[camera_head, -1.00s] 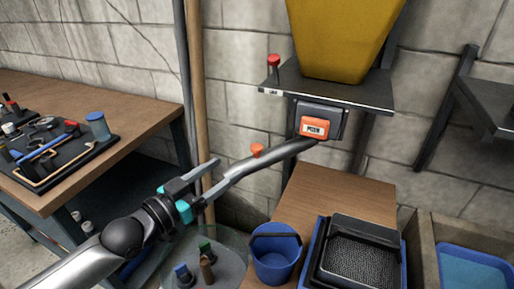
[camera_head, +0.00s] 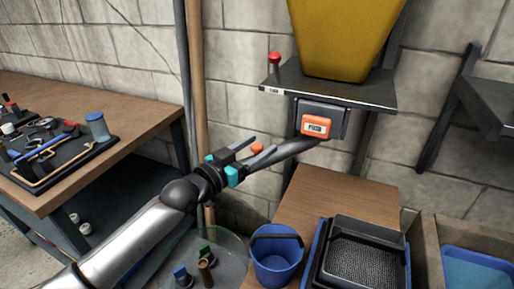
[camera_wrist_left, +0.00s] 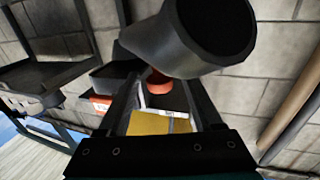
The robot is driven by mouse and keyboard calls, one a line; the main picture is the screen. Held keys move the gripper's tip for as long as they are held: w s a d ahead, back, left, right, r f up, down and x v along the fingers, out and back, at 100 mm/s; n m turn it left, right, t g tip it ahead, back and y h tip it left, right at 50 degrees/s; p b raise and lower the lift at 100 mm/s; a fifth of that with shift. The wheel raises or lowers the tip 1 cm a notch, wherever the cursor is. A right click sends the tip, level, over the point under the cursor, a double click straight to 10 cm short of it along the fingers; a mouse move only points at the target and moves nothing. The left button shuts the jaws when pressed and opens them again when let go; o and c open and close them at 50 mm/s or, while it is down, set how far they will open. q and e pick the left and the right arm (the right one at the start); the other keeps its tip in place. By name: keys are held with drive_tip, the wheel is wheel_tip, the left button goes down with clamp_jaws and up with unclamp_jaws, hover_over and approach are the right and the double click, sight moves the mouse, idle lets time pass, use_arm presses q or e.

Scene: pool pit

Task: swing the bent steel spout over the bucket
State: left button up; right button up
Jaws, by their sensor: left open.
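The bent steel spout (camera_head: 300,147) is a dark pipe running left and down from a box under the shelf, with an orange knob (camera_head: 257,148) on top. My left gripper (camera_head: 263,145) is open at the spout's free end, its fingers reaching up near the knob. In the left wrist view the spout's round dark mouth (camera_wrist_left: 215,25) looms close above the fingers, and the knob (camera_wrist_left: 158,82) shows between them. I cannot tell whether the fingers touch the spout. The blue bucket (camera_head: 276,266) stands on the wooden bench, below the spout. My right gripper is not in view.
A yellow hopper (camera_head: 345,35) and a red-topped bottle (camera_head: 274,64) are on the shelf (camera_head: 340,92) above. A black mesh tray (camera_head: 362,258) is right of the bucket. A round glass-like table (camera_head: 225,262) with small pegs is left of it.

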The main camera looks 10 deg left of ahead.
use_arm(q)
drive_tip(key=shift+w, duration=0.1)
drive_tip(key=shift+c, duration=0.2)
clamp_jaws()
idle(0.4)
idle(0.9)
